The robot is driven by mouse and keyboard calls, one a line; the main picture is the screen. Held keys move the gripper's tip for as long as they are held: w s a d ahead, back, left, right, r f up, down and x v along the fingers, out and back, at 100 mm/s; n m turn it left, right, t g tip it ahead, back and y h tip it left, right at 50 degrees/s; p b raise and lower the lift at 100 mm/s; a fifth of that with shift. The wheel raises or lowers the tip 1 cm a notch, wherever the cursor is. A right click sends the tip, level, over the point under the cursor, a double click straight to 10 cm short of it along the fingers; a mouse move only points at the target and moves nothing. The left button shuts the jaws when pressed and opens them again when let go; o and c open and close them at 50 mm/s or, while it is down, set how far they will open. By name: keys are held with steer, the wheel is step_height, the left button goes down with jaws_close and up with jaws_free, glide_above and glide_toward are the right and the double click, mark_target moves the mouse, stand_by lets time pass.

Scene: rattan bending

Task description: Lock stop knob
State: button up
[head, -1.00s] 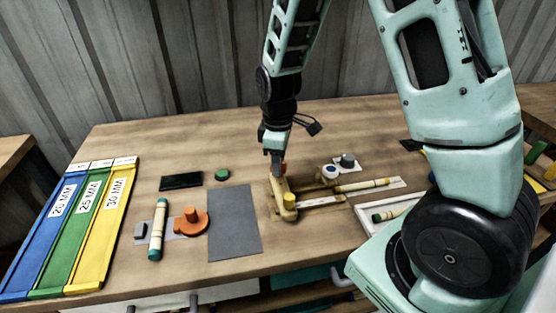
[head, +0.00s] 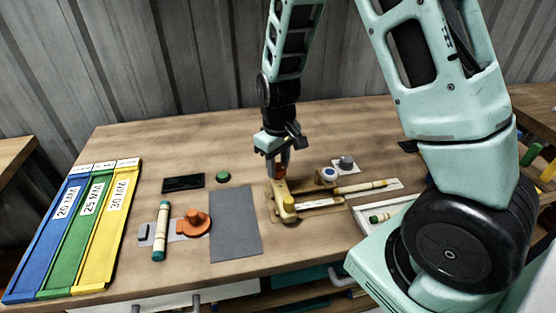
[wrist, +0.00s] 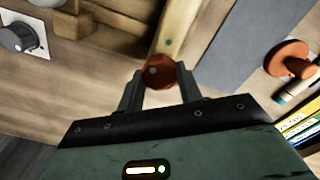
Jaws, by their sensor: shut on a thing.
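The stop knob (wrist: 158,72) is a small orange-brown knob between my fingertips in the wrist view. My gripper (wrist: 160,86) is shut on it, with one finger on each side. In the head view, my gripper (head: 281,170) points down at the far left corner of the wooden bending jig (head: 277,212), and the knob shows only as a bit of orange there. A yellow peg (head: 289,203) stands at the jig's near end. Whether the knob is tight cannot be seen.
A blue-and-white button (head: 328,174) and a grey dial (head: 346,162) stand right of the jig.

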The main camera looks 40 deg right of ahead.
mark_target(278, 166)
steer(key=m+p, duration=0.1)
steer(key=m, duration=0.1)
steer(key=m+p, duration=0.1)
steer(key=m, duration=0.2)
steer(key=shift+r+m, duration=0.2)
steer(key=shift+m, duration=0.1)
steer(key=m+p, duration=0.2)
steer(key=m, duration=0.3)
steer(key=shift+w+m, duration=0.1)
steer(key=shift+m, duration=0.2)
steer(key=shift+f, duration=0.1)
steer(key=o, duration=1)
step_height(278, 166, up, 17)
steer(key=shift+r, duration=0.2)
